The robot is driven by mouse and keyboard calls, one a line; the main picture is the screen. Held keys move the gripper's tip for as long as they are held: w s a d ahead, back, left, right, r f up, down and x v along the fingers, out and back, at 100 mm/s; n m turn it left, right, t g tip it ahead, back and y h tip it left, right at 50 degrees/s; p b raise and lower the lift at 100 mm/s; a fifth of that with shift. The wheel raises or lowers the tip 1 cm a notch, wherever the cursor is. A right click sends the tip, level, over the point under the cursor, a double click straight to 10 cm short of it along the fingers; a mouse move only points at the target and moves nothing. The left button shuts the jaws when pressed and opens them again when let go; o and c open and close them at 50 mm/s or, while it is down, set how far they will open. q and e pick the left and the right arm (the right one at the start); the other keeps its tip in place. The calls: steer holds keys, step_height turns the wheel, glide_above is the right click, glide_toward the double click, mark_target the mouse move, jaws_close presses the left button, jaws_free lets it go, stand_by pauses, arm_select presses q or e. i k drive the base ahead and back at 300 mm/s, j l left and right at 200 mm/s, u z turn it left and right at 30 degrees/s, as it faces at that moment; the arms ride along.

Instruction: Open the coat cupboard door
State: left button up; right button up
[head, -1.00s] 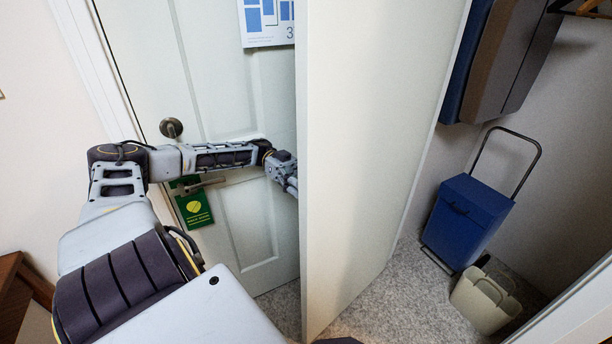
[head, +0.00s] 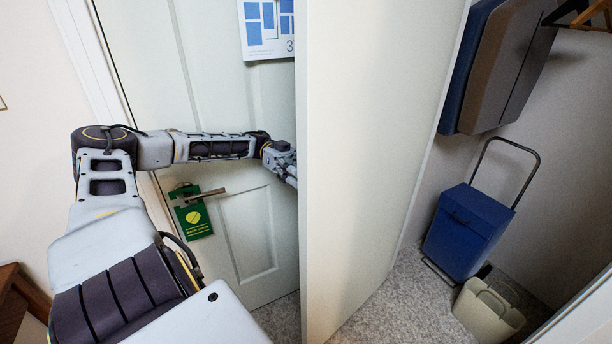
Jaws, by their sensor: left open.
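The coat cupboard door (head: 360,150) is a pale, plain panel standing ajar in the middle of the head view. Its free edge faces me, and the cupboard interior shows to its right. My left arm comes in from the left and reaches across to the door's far side. My left gripper (head: 285,165) is at the door's left edge and is open. Its fingertips are largely hidden behind the panel, so I cannot tell whether they touch it. My right gripper is not in view.
Behind my arm is a panelled door (head: 240,225) with a lever handle, a green hanging sign (head: 194,219) and a blue-and-white poster (head: 266,28). Wooden furniture (head: 22,290) stands lower left.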

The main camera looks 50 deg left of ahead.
mark_target(370, 75)
steer(key=k, duration=1)
